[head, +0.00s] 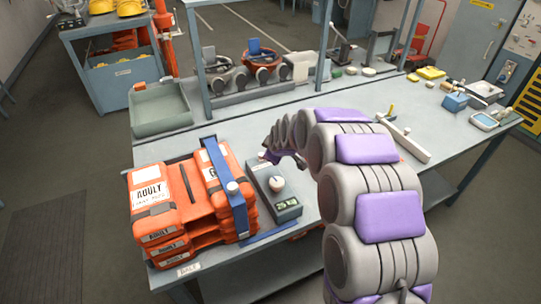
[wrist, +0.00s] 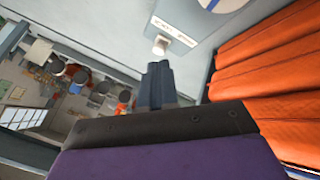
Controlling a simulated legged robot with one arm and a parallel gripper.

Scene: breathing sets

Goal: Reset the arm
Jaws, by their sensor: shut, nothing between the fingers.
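My arm (head: 375,205), grey with purple pads, rises from the lower right of the head view and curves over the workbench. Its far end, with my gripper (head: 270,157), points down and left beside the grey scale. In the wrist view my gripper (wrist: 158,82) shows as two dark fingers pressed together, with nothing between them. The scale (head: 275,190) has a pale knob on top and a display at its front. It also appears at the top of the wrist view (wrist: 172,36), apart from the fingertips.
Stacked orange cases (head: 153,205) marked ADULT sit left of the scale, with a blue strap (head: 228,190). They fill the right of the wrist view (wrist: 265,95). A green-grey tray (head: 160,108) stands at the back left. Small tools and a yellow item (head: 430,73) lie at the right.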

